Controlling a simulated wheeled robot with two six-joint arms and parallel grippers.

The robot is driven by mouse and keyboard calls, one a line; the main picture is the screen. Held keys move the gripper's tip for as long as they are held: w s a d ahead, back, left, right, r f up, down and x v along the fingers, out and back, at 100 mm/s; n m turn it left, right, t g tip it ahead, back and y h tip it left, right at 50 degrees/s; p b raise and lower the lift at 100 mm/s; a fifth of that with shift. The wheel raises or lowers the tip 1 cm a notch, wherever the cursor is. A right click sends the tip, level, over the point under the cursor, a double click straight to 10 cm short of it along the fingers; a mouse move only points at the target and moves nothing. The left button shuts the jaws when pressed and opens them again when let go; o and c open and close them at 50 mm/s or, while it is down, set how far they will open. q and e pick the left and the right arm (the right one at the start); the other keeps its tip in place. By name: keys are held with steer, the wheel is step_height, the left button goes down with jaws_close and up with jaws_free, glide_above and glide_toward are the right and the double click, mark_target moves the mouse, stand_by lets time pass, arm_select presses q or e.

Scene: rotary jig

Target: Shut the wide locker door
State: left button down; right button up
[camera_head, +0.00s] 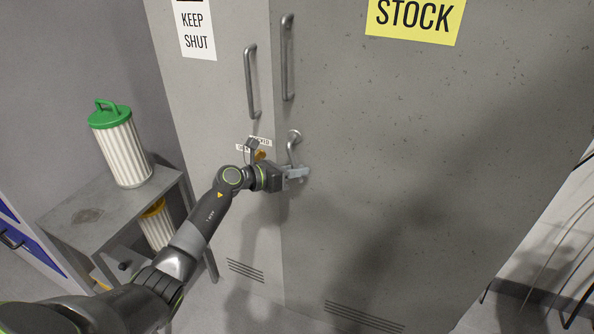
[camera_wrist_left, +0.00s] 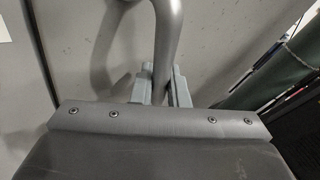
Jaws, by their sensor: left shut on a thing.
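The wide locker door (camera_head: 430,170) is a grey speckled panel with a yellow STOCK sign (camera_head: 415,17) and a vertical bar handle (camera_head: 287,58). Its left edge meets the narrow door and looks nearly flush; I cannot tell if it is fully shut. A bent metal lever (camera_head: 292,148) hangs down from a round mount near that edge. My left gripper (camera_head: 297,174) is shut on the lower part of the lever. The left wrist view shows the lever (camera_wrist_left: 167,40) running down between the two fingers (camera_wrist_left: 161,92). My right gripper is not in view.
The narrow door (camera_head: 215,90) on the left has a KEEP SHUT sign, a bar handle (camera_head: 250,80) and a small orange catch (camera_head: 260,155) beside labels. A metal side table (camera_head: 95,215) with a green-topped filter (camera_head: 122,150) stands left. Cables (camera_head: 565,250) hang at right.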

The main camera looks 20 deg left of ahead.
arm_select(q)
steer(key=shift+w+a+f+b, duration=0.15)
steer(key=shift+w+b, duration=0.45)
steer(key=shift+b, duration=0.3)
steer(key=shift+w, duration=0.3)
steer(key=c, duration=1.4)
jaws_free()
steer(key=b+v, duration=0.4)
steer(key=v, duration=1.3)
steer(key=shift+a+r, duration=0.2)
steer(key=shift+a, duration=0.05)
